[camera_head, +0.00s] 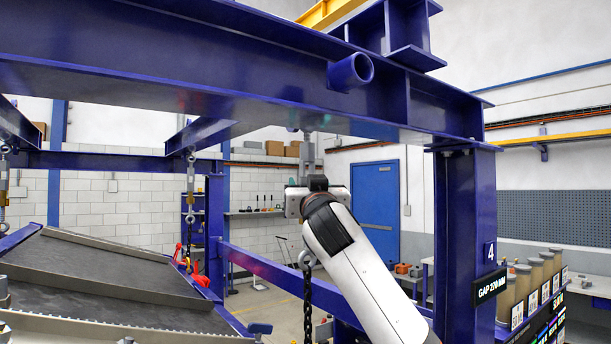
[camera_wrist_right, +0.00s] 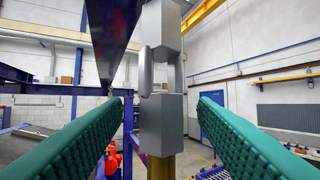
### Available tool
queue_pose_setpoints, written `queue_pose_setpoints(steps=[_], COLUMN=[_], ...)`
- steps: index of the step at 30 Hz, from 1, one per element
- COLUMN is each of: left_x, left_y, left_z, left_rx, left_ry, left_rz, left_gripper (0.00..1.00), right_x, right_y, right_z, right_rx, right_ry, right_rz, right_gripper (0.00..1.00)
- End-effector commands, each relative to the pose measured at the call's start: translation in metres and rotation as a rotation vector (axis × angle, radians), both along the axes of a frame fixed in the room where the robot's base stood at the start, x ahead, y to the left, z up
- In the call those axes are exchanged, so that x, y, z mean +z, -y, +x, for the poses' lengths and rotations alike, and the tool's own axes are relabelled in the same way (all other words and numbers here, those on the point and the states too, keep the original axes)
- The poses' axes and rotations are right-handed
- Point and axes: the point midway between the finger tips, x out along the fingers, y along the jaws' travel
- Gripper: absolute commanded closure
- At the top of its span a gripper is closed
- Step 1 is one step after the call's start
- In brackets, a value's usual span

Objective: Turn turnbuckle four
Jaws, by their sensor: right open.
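Turnbuckle four hangs under the blue beam by the post marked 4 (camera_head: 490,252). In the head view its upper part (camera_head: 307,152) shows above my right gripper (camera_head: 309,190), which hides its middle. An eye (camera_head: 306,259) and dark chain (camera_head: 308,305) hang below. In the right wrist view the turnbuckle's grey body (camera_wrist_right: 161,105) stands upright, with a brass-coloured part (camera_wrist_right: 161,168) beneath. My right gripper is open, its green ridged fingers on either side of the body, with visible gaps in the picture; contact is not seen. My left gripper is out of view.
The blue beam (camera_head: 230,58) runs close above my right gripper. Other turnbuckles (camera_head: 191,178) hang at the left, over the dark sloped conveyor (camera_head: 95,275). A sign (camera_head: 491,286) on the post reads a gap value. Several jars (camera_head: 537,272) stand at the right.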

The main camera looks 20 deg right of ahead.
Motion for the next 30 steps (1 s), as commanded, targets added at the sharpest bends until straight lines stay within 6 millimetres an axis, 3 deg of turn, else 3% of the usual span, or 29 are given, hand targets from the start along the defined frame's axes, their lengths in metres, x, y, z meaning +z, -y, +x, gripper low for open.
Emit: queue_pose_setpoints(steps=[21,30], left_x=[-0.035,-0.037], left_y=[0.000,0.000], left_z=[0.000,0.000], left_rx=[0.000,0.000], left_ry=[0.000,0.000], left_rz=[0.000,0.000], left_gripper=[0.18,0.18], right_x=[-0.001,0.000], right_y=[-0.005,-0.006], right_z=[-0.051,-0.056], right_rx=[0.001,0.000], right_ry=[0.002,0.000], right_rz=[0.000,0.000], right_gripper=[0.47,0.47])
